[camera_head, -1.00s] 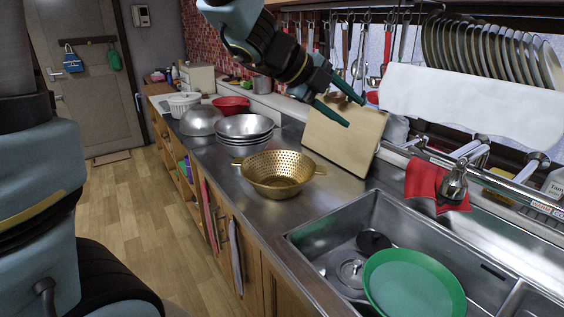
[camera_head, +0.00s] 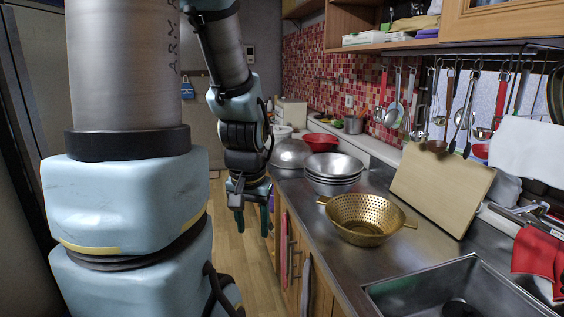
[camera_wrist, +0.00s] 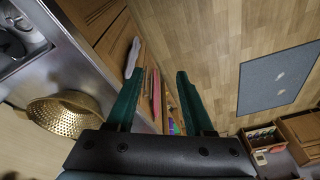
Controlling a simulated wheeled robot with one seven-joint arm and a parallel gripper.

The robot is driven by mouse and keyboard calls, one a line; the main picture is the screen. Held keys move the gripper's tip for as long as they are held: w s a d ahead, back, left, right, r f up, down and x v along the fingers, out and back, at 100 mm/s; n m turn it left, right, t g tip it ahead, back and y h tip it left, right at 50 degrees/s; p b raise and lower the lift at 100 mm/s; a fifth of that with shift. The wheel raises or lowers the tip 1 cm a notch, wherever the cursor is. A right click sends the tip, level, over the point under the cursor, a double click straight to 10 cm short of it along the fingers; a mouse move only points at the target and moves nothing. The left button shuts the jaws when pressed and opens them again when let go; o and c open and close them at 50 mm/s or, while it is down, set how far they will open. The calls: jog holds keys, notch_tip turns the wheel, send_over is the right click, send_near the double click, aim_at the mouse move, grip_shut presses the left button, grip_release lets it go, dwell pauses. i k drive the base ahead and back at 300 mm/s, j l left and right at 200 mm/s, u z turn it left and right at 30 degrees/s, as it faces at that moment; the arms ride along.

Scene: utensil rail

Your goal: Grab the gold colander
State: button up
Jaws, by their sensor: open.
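The gold colander (camera_head: 364,219), perforated and with two side handles, sits upright on the steel counter just left of the sink. It also shows at the lower left of the wrist view (camera_wrist: 68,115), partly cut by the gripper body. My gripper (camera_head: 252,218) hangs pointing down, left of the colander and beyond the counter's front edge, apart from it. In the wrist view my gripper's (camera_wrist: 157,78) two green fingers are spread with only floor and cabinet fronts behind them. It is open and empty.
Stacked steel bowls (camera_head: 333,172) stand just behind the colander, with a red bowl (camera_head: 321,142) farther back. A cutting board (camera_head: 440,188) leans behind it on the right. The sink (camera_head: 470,292) is at front right. Towels hang on the cabinet fronts.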

aim_at(364, 220)
jog(key=z, duration=1.8)
jog(key=i+j, duration=0.1)
jog(key=j, duration=0.5)
jog(key=i+j, duration=0.1)
jog(key=j, duration=1.1)
jog(key=i+j+u, duration=0.1)
jog(key=j, duration=0.5)
jog(key=i, duration=0.05)
